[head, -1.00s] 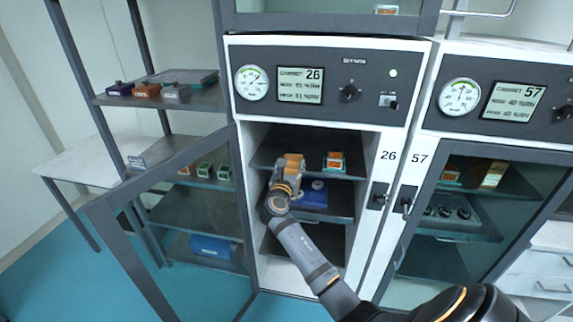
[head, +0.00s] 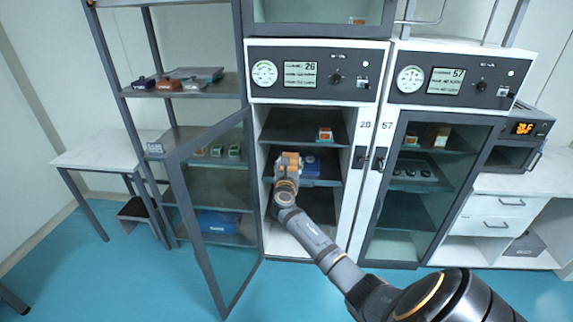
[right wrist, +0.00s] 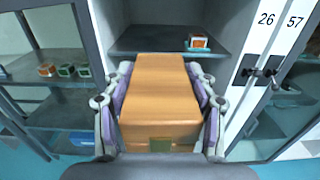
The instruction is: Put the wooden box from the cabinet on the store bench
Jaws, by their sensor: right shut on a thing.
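The wooden box (right wrist: 160,95) is a plain orange-brown block that fills the middle of the right wrist view. My right gripper (right wrist: 160,110) is shut on it, with a finger along each side. In the head view the box (head: 288,160) is small, at the end of my right arm, in front of the open cabinet 26 (head: 354,125). I cannot tell how far it is outside the cabinet's front. The store bench cannot be told for certain; a white-topped table (head: 95,155) stands at the far left. My left gripper is not in view.
The open glass door (head: 215,215) of cabinet 26 juts out left of my arm. Closed cabinet 57 (head: 420,180) is to the right. The teal floor is clear in front.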

